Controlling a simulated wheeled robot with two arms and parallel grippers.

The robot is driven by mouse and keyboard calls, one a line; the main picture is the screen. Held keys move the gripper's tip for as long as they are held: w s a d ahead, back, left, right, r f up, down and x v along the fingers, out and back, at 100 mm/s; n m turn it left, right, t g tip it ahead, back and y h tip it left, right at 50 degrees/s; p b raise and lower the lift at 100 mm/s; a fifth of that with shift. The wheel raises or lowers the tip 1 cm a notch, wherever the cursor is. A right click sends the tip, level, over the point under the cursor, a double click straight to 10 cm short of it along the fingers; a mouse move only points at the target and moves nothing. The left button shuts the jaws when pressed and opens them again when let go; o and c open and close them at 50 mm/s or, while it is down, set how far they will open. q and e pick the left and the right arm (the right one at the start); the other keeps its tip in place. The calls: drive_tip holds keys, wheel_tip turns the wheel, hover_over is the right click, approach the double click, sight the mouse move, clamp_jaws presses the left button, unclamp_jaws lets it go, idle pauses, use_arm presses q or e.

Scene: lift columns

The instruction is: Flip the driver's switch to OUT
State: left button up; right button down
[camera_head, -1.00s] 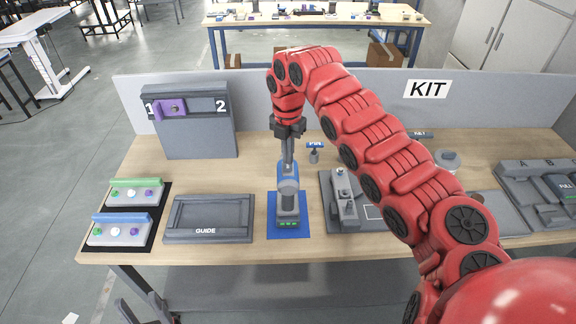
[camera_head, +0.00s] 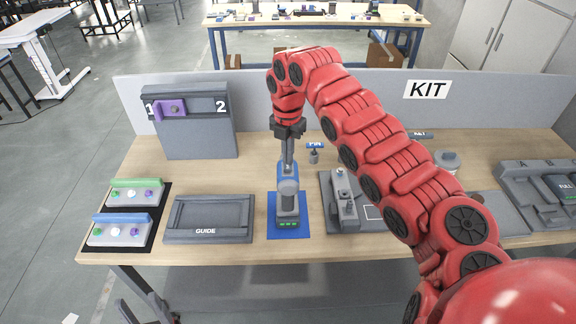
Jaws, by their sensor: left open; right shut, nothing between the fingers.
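The driver (camera_head: 288,192), blue and grey with green marks at its base, stands upright on a blue mat (camera_head: 274,232). My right arm reaches in from the right, and my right gripper (camera_head: 288,168) points straight down at the top of the driver. Its fingers are shut with nothing between them, and the tips touch or nearly touch the driver's upper part; I cannot tell which. The driver's switch is too small or hidden to make out. My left gripper is not in view.
A grey GUIDE tray (camera_head: 208,220) lies left of the mat, and a grey fixture (camera_head: 345,200) stands close on its right. A grey panel (camera_head: 190,125) marked 1 and 2 stands behind. Bit holders (camera_head: 122,230) lie at far left.

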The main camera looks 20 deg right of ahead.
sight(288, 167)
drive_tip(key=shift+f+b, duration=0.95)
drive_tip(key=shift+f, duration=0.1)
idle(0.9)
drive_tip(key=shift+s+r, duration=0.1)
drive_tip(key=shift+r, duration=0.75)
drive_tip(key=shift+r+p, duration=0.6)
drive_tip(key=shift+r, duration=1)
drive_tip(key=shift+r+p, duration=0.7)
drive_tip(key=shift+r, duration=0.4)
drive_tip(key=shift+f, duration=0.1)
